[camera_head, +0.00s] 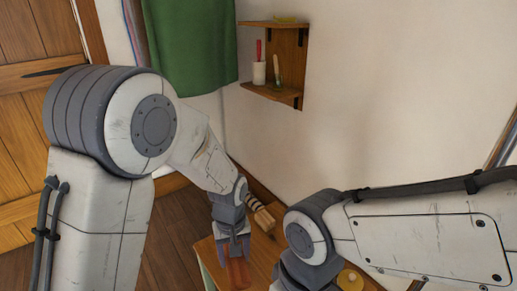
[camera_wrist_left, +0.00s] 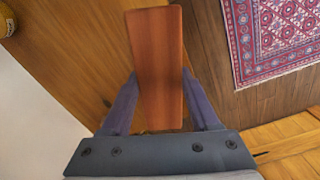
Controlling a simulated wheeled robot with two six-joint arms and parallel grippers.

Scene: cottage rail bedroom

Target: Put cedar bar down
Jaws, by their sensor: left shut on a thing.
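The cedar bar (camera_wrist_left: 157,50) is a flat reddish-brown block. In the left wrist view it points away from my left gripper (camera_wrist_left: 160,76), with one finger on each side of it. In the head view my left gripper (camera_head: 234,248) points down at the small wooden table (camera_head: 262,248), shut on the bar (camera_head: 240,273). The bar is near the table's left edge. I cannot tell whether it touches the tabletop. My right arm comes in from the right, and its gripper fingers are out of view.
A wooden brush-like object (camera_head: 264,220) lies at the table's back. A round yellow object (camera_head: 350,280) sits at the right, beside my right arm. A wall shelf (camera_head: 272,93) holds a cup and small items. A patterned rug (camera_wrist_left: 275,40) lies on the floor.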

